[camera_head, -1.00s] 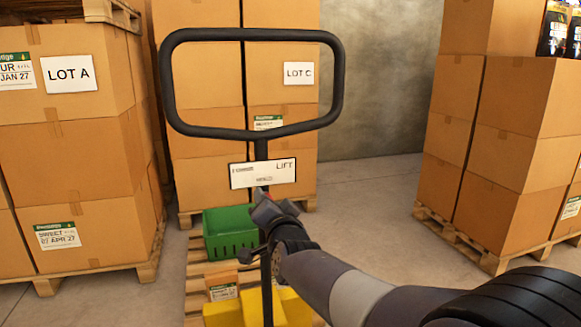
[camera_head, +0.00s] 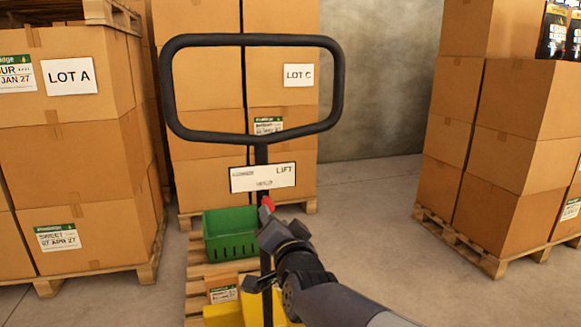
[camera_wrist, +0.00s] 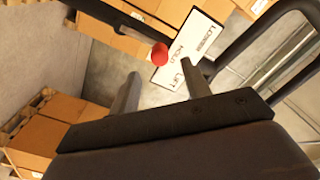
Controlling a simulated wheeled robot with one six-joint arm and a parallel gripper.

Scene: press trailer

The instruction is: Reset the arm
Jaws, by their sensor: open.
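My gripper (camera_head: 270,228) is in front of the pallet jack's post, just below the white LIFT sign (camera_head: 263,177). In the wrist view my gripper (camera_wrist: 163,92) has its two fingers apart with nothing between them. A red knob (camera_wrist: 159,53) lies just beyond the fingertips, near the sign, and does not look gripped. The red knob also shows at the post in the head view (camera_head: 267,203), partly hidden by the gripper. The black loop handle (camera_head: 337,85) rises above the sign.
Stacked boxes marked LOT A (camera_head: 70,150) stand left, LOT C boxes (camera_head: 285,100) behind the handle, and more boxes (camera_head: 520,130) right. A green crate (camera_head: 231,233) sits low on a pallet behind the post. The floor (camera_head: 375,210) right of the post is clear.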

